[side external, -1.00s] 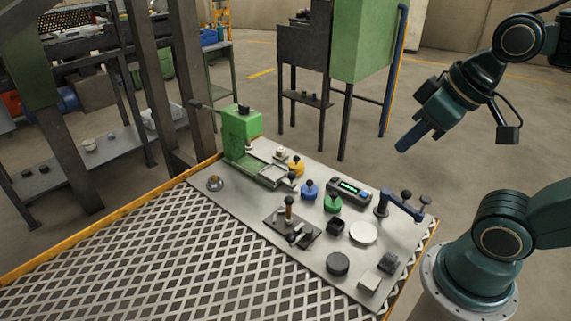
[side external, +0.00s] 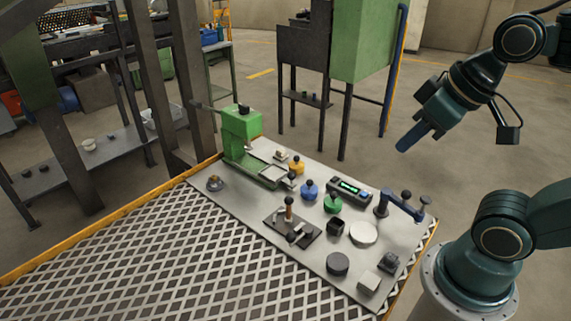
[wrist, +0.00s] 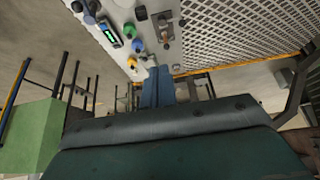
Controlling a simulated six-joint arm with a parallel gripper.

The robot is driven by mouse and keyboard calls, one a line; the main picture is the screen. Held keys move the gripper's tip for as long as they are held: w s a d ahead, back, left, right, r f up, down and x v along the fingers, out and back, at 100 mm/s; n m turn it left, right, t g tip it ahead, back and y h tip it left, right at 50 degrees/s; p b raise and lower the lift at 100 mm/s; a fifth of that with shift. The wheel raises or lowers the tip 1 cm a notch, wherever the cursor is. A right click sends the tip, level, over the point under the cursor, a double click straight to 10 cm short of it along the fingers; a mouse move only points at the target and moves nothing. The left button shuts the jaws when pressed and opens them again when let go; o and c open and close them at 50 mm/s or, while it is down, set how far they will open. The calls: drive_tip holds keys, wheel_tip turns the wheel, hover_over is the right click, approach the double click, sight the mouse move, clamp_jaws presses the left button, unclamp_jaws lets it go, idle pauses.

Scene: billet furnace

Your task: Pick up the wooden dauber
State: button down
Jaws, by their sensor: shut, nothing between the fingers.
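The wooden dauber (side external: 289,208) appears to be the small upright piece with a brown wooden handle and a dark top. It stands at a dark plate (side external: 273,222) on the grey bench panel. In the wrist view a small brown piece (wrist: 165,36) near the top looks like the same dauber, though it is too small to be sure. My gripper (side external: 403,148) is shut and empty, in the air beyond the right end of the bench, well apart from the dauber. Its blue fingers (wrist: 158,72) are together in the wrist view.
Around the dauber stand blue (side external: 309,190), green (side external: 333,204) and yellow (side external: 297,166) pots, a green-lit display box (side external: 349,189), a dark blue lever stand (side external: 402,206), a white disc (side external: 363,233) and a black disc (side external: 338,264). A green press (side external: 241,130) rises at the panel's far left. Mesh (side external: 190,255) fills the bench's front.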

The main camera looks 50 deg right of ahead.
drive_tip(key=c, duration=1.4)
unclamp_jaws()
drive_tip(key=shift+o, duration=0.2)
drive_tip(key=shift+w, duration=0.1)
